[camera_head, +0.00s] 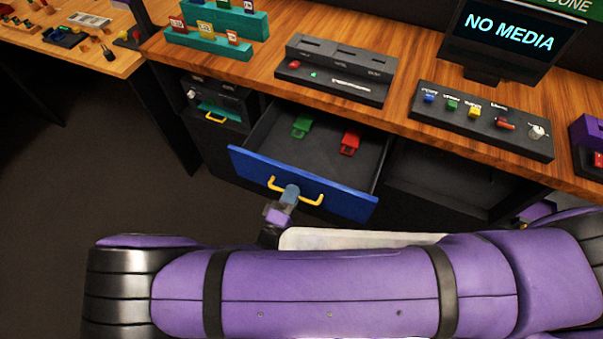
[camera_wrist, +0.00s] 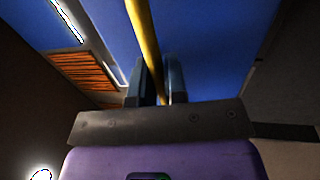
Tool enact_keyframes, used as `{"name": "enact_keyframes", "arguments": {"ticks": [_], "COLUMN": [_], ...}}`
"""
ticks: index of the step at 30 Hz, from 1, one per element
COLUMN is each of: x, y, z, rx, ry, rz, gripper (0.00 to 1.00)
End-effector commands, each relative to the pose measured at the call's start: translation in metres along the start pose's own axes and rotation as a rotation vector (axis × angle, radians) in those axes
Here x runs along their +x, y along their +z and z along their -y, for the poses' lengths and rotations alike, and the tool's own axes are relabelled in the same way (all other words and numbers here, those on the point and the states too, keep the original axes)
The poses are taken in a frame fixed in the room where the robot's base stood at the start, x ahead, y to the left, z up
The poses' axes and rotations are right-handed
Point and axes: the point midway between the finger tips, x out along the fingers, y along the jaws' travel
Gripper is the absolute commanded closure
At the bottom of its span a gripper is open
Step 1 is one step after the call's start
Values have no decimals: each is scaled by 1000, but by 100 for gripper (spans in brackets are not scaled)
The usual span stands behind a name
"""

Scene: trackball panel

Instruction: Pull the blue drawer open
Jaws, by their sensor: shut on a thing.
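The blue drawer (camera_head: 245,168) stands pulled out from under the wooden desk in the head view, its dark inside showing. A yellow bar handle (camera_head: 312,200) runs across its front. My gripper (camera_head: 287,196) is shut on the handle near its middle. In the wrist view the yellow handle (camera_wrist: 143,40) passes between the two fingers of my gripper (camera_wrist: 157,85), with the blue front (camera_wrist: 210,40) close behind. A green block-like piece (camera_head: 302,126) and a red one (camera_head: 350,141) lie inside the drawer.
The desk top (camera_head: 400,130) holds a dark button panel (camera_head: 482,118), a slotted black box (camera_head: 335,70), a teal rack (camera_head: 215,40) and a screen reading NO MEDIA (camera_head: 508,35). A dark compartment (camera_head: 440,185) is right of the drawer. Floor (camera_head: 90,170) at left is clear.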

Motion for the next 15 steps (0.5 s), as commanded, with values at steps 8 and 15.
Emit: {"name": "enact_keyframes", "arguments": {"ticks": [8, 15], "x": [-32, -38], "y": [0, 0], "z": [-5, -6], "rx": [0, -1], "ry": [-2, -1], "rz": [-1, 0], "gripper": [100, 100]}}
